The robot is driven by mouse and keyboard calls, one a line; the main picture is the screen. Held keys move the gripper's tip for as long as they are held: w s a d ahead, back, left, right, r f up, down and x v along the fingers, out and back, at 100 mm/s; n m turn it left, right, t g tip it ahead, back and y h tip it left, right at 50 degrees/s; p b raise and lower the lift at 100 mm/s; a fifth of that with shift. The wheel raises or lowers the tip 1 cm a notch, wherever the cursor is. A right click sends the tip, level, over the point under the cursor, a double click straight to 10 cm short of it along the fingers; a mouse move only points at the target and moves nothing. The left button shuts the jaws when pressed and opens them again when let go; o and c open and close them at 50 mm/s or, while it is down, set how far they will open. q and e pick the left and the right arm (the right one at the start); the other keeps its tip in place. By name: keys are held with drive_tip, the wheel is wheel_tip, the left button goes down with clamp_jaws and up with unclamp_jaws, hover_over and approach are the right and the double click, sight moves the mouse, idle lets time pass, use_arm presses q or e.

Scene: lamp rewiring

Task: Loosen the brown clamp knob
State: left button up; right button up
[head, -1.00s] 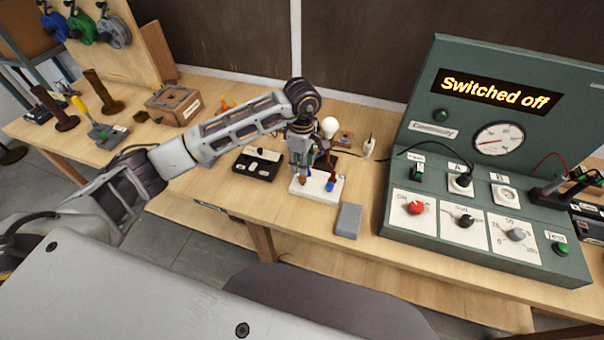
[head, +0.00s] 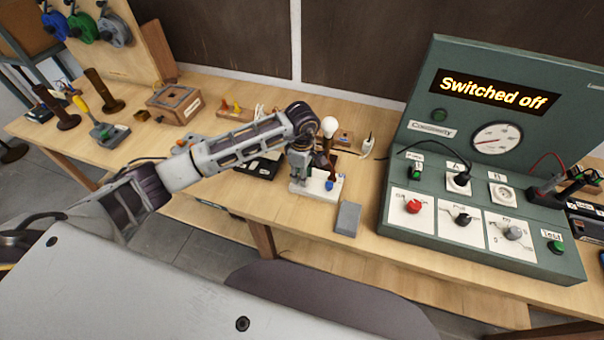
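A white base block (head: 324,196) stands on the bench with a blue knob (head: 329,186) at its right side. A brown lamp stem with a white bulb (head: 330,125) rises behind it. My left gripper (head: 299,182) points down at the left part of the white base. Its fingers are small and overlap the base, so I cannot tell whether they are open or shut. I cannot make out the brown clamp knob; the gripper covers that part of the base. My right gripper is not in view.
A grey block (head: 348,219) lies at the bench's front edge, right of the base. A green test console (head: 484,262) reading "Switched off" fills the right. A black tray (head: 262,169) sits partly under my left arm. A brown box (head: 174,105) is farther left.

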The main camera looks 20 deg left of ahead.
use_arm(q)
clamp_jaws()
